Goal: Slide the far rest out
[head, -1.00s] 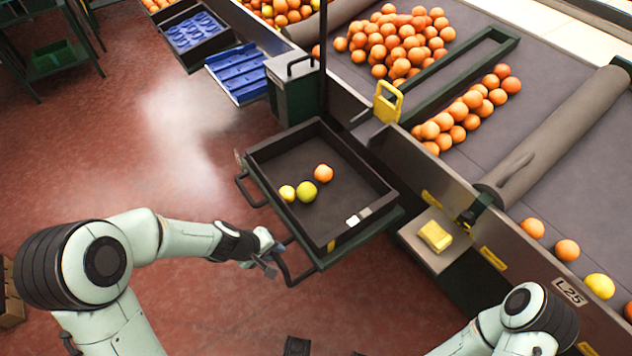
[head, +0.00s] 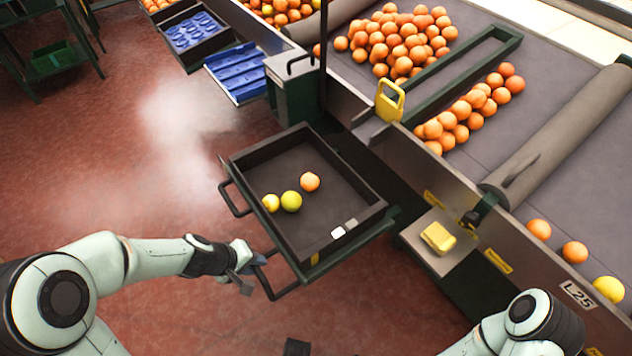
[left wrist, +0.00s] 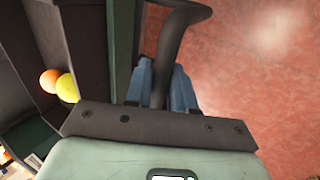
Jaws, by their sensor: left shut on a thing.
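The rest (head: 374,232) is a dark green sliding frame at the side of the conveyor, with two dark loop handles on its left side. A black tray (head: 381,208) sits on it, holding an orange, a yellow-green fruit and a yellow fruit. My left gripper (head: 258,262) is shut on the nearer handle (head: 268,287). In the left wrist view, the blue fingers (left wrist: 162,80) lie on both sides of the dark handle bar (left wrist: 182,25).
The conveyor (head: 545,130) with oranges runs along the right. A grey-green bin (head: 293,92) and blue trays (head: 236,73) stand beyond the rest. A yellow block (head: 438,237) lies on a small ledge to its right. The red floor (head: 130,160) at left is clear.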

